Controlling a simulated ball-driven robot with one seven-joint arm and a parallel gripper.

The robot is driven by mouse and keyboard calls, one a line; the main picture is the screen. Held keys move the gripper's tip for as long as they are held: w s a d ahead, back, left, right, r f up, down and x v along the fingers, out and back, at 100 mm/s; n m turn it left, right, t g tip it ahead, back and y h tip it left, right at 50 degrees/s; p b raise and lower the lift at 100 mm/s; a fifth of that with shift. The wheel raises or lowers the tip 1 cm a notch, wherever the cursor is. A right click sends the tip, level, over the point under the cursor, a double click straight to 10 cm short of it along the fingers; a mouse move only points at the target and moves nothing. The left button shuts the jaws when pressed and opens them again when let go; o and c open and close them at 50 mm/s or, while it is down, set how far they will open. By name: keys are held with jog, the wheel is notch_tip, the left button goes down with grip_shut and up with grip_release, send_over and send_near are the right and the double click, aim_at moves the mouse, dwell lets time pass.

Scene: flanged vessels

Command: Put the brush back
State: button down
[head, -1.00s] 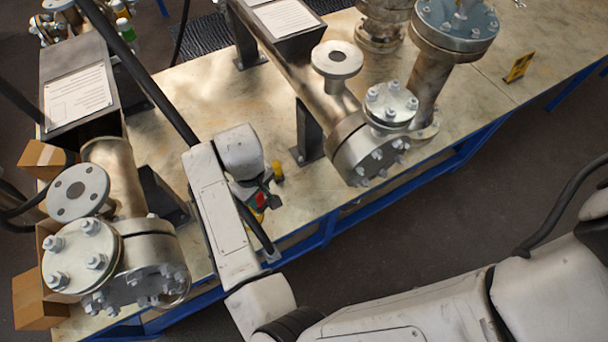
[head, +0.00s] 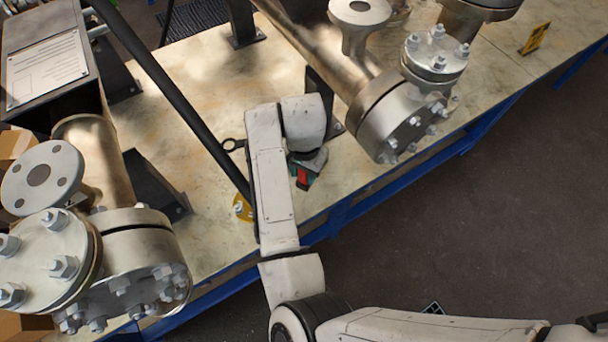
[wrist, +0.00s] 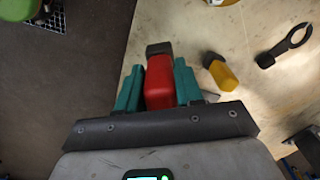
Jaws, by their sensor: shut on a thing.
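My gripper (wrist: 157,78) has teal fingers closed on both sides of a red block with a dark grey end, which I take to be the brush (wrist: 160,88). The dark end points away from the palm. In the head view my gripper (head: 304,178) hangs at the front part of the table, left of the right-hand flanged vessel (head: 400,125). A bit of red shows there between the fingers; my wrist hides the rest. How high the brush is above the table I cannot tell. No holder for it is clearly visible.
A yellow-ended object (wrist: 222,75) and a dark ring spanner (wrist: 285,47) lie on the table (wrist: 255,95). A green object (wrist: 17,9) and a wire grid (wrist: 50,18) show at the upper left. A left flanged vessel (head: 130,265) and a yellow sign (head: 534,38) also stand there.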

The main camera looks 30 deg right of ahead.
aim_at(304, 182)
jog(key=shift+f+b, duration=2.55)
jog(key=shift+f, duration=0.15)
jog(key=shift+f+b, duration=0.65)
jog(key=shift+f, duration=0.65)
jog(key=shift+f, duration=0.5)
jog(key=c, duration=0.7)
grip_release()
jog(key=shift+o, duration=0.6)
jog(key=o, duration=0.4)
